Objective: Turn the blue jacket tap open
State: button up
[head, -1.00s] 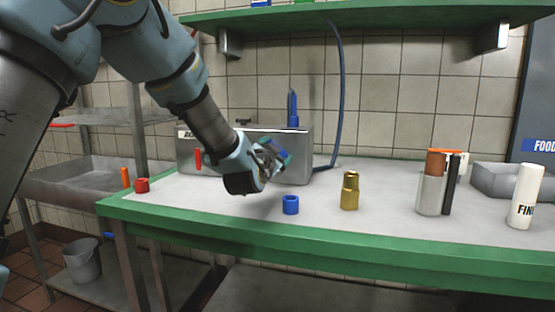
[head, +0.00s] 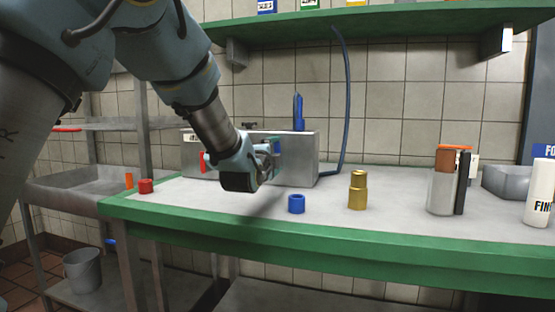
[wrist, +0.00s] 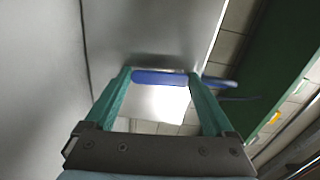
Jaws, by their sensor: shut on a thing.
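A steel box (head: 308,160) stands at the back of the bench. A red lever (head: 202,162) is on the left of its front. My gripper (head: 271,152) is at the right part of the box's front, and the wrist hides much of that area in the head view. In the wrist view, a blue bar-shaped handle (wrist: 160,77), which looks like the blue tap's, lies across between the teal fingertips. My gripper (wrist: 160,82) is shut on this handle. How far the handle is turned cannot be told.
A blue upright fitting (head: 299,112) stands at the box top, with a blue hose (head: 346,100) beside it. A blue ring (head: 296,204), a brass fitting (head: 358,190), a metal cup (head: 442,192) and a red ring (head: 146,186) stand on the bench (head: 400,225). A green shelf (head: 400,22) hangs above.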

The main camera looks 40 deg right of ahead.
jog(key=shift+w+m, duration=0.1)
jog(key=shift+m, duration=0.4)
jog(key=o, duration=1.1)
jog(key=b+v, duration=0.1)
jog(key=v, duration=1)
jog(key=shift+f, duration=0.1)
